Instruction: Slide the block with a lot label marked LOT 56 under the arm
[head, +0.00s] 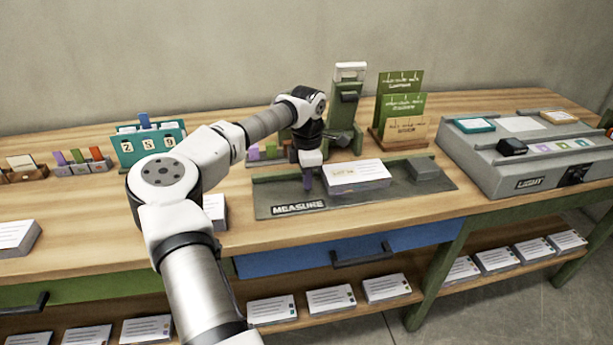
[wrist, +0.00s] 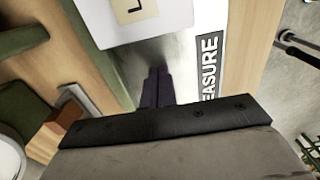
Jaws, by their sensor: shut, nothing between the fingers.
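A block with a white top and a small yellow lot label (head: 358,175) lies on the grey MEASURE plate (head: 425,186). The label's number is too small to read. In the wrist view the block (wrist: 125,35) is at the top, with part of its yellow label showing. A green upright gauge (head: 348,105) stands behind the plate; its lower part is partly hidden by my wrist. My gripper (head: 307,183) is shut and empty, pointing down low over the plate at the block's left side. The dark fingers (wrist: 157,88) also show in the wrist view, close to the block; contact cannot be told.
A grey stop (head: 422,167) sits at the plate's right end. A LIGHT console (head: 530,150) stands further right. Green cards in a holder (head: 400,105) stand behind. Another white block (head: 215,210) is partly behind my arm, and one (head: 18,237) lies at far left.

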